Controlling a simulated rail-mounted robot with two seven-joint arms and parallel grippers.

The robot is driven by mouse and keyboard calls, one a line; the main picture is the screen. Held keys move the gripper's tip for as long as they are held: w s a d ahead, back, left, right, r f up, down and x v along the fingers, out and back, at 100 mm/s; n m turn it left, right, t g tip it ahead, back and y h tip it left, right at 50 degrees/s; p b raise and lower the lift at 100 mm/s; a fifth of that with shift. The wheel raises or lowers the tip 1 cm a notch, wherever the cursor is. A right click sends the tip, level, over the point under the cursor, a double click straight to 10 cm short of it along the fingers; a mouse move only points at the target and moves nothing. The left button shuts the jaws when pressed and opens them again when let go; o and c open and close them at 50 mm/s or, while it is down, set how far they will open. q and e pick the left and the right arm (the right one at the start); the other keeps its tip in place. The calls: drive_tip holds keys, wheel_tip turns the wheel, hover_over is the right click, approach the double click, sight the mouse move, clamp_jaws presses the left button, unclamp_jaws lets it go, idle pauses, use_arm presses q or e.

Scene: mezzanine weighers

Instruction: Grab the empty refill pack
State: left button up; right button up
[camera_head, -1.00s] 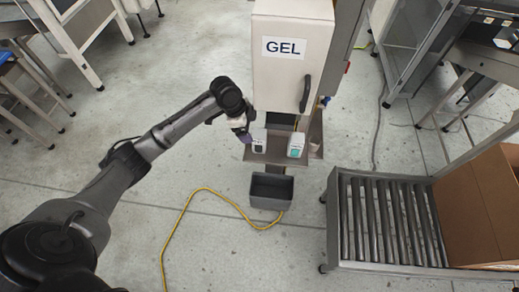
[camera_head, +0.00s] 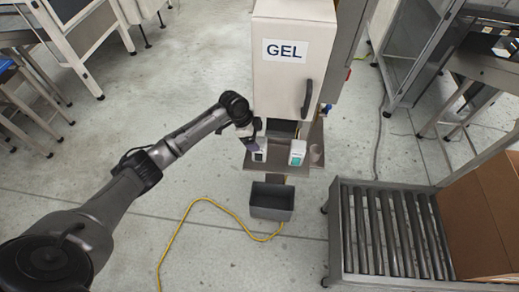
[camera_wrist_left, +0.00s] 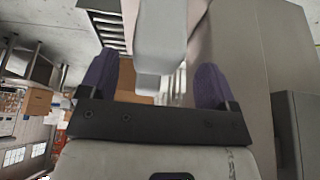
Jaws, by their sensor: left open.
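A white pack with a dark window (camera_head: 260,155) stands at the left of the shelf under the GEL cabinet. A second white pack with a teal window (camera_head: 297,152) stands to its right. My left gripper (camera_head: 254,143) is at the left pack, covering its upper part. In the left wrist view its purple fingers (camera_wrist_left: 155,82) are open, with a pale block-shaped body (camera_wrist_left: 162,40) between them and gaps showing on both sides. I cannot tell whether either finger touches it. My right gripper is not in view.
The white GEL cabinet (camera_head: 292,75) hangs directly above the shelf (camera_head: 278,169). A grey bin (camera_head: 272,213) stands below it. A yellow cable (camera_head: 182,226) lies on the floor. A roller conveyor (camera_head: 392,232) with a cardboard box (camera_head: 480,225) is at right.

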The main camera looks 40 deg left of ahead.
use_arm(q)
drive_tip(key=shift+s+x, duration=0.15)
drive_tip(key=shift+x, duration=1.1)
drive_tip(key=shift+s+x, duration=0.1)
drive_tip(key=shift+x, duration=1.15)
drive_tip(key=shift+f, duration=0.1)
drive_tip(key=c, duration=1)
